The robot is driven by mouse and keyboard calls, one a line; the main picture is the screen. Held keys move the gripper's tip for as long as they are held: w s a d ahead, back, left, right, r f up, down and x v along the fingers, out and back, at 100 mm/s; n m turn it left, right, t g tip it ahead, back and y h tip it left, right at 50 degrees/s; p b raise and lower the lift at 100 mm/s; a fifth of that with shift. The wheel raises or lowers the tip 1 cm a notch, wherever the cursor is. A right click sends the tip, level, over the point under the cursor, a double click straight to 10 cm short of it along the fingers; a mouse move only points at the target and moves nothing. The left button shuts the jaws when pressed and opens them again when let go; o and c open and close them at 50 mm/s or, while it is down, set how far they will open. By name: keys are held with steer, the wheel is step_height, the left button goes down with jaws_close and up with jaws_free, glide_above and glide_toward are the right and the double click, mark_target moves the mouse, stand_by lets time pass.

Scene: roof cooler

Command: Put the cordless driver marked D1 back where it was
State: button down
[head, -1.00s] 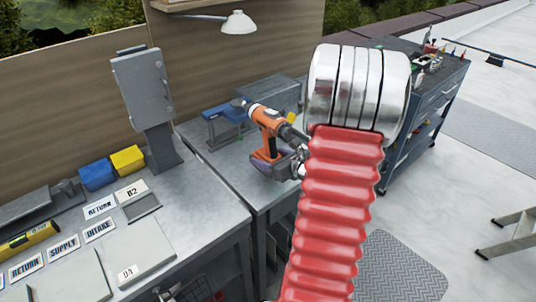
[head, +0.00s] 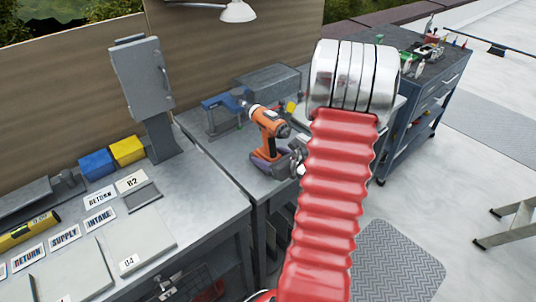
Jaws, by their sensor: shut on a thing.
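The orange and black cordless driver (head: 267,132) is upright over the grey bench in the middle of the head view. Its chuck points up and left, and its dark battery base (head: 268,166) is low, at or just above the bench top. I cannot tell whether it touches, and no D1 mark is legible on it. My gripper (head: 296,158) is shut on the driver from its right side. Only a small metallic part shows, and the fingertips are mostly hidden behind my red ribbed arm sleeve.
A blue clamp-like tool (head: 224,110) and a grey box (head: 270,84) stand behind the driver. A grey cabinet on a post (head: 143,80) rises at left. The left bench (head: 205,190) holds labelled plates and blue and yellow bins. A tool cart (head: 440,85) stands right.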

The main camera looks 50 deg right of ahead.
steer(key=c, duration=0.6)
jaws_free()
steer(key=shift+s+r, duration=0.1)
steer(key=shift+s, duration=0.05)
steer(key=v, duration=1.1)
steer(key=shift+s+a+r, duration=0.1)
steer(key=shift+s+r, duration=0.05)
steer(key=shift+s, duration=0.2)
